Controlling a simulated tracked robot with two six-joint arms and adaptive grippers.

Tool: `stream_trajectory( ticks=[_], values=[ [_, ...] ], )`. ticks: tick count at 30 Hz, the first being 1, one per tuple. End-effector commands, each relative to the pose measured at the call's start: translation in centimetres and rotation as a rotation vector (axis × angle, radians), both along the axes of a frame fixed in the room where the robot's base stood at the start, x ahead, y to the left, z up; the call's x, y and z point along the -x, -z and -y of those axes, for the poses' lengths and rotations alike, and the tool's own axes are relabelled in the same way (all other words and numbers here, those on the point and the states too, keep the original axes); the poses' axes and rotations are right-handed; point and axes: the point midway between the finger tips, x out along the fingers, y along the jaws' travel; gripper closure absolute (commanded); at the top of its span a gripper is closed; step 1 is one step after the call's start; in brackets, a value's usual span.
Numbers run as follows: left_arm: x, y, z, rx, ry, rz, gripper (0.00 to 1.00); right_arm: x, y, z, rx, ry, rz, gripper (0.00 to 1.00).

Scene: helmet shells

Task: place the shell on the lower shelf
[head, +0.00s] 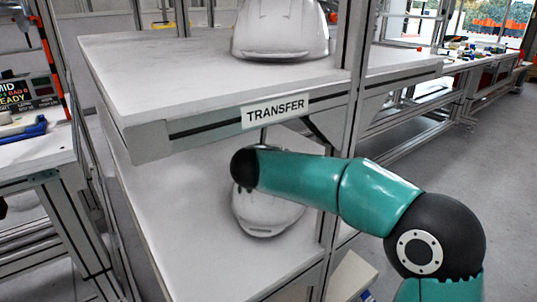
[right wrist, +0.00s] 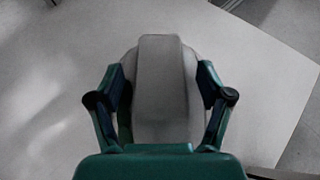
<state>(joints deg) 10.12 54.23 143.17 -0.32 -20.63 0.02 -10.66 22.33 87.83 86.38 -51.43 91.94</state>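One pale grey helmet shell (head: 268,215) sits on the lower shelf (head: 190,235) below the TRANSFER label. My right arm reaches in from the right above it, and its wrist covers the shell's upper part. The right gripper's fingers are hidden in the head view. In the right wrist view my right gripper (right wrist: 162,80) is open, its fingers spread on either side of the shell (right wrist: 160,85). The shell's raised central ridge lies between the fingers, with a gap on both sides. Contact with the shell's flanks is unclear. My left gripper is not in view.
Another pale shell (head: 282,30) stands on the upper shelf (head: 150,75). The upper shelf's front edge and a metal upright (head: 352,100) stand close to my right arm. The lower shelf has bare room left of and in front of the shell. A cluttered bench (head: 35,150) is at left.

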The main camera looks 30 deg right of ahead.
Motion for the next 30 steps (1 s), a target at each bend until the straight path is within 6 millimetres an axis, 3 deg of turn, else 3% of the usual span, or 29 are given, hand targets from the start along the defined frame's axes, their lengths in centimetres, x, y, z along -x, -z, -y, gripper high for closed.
stream_trajectory(
  ticks=[10, 21, 30],
  values=[
    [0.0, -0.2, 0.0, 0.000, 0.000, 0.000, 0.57, 0.4, -0.4, -0.4, 0.000, -0.001, 0.001, 0.21],
    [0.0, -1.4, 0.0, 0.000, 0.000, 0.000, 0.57, 4.4, -2.6, -3.4, 0.000, -0.003, 0.001, 0.21],
    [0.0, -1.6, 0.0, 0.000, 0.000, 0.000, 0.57, 5.6, -3.0, -4.3, 0.000, -0.001, 0.000, 0.21]
  ],
)
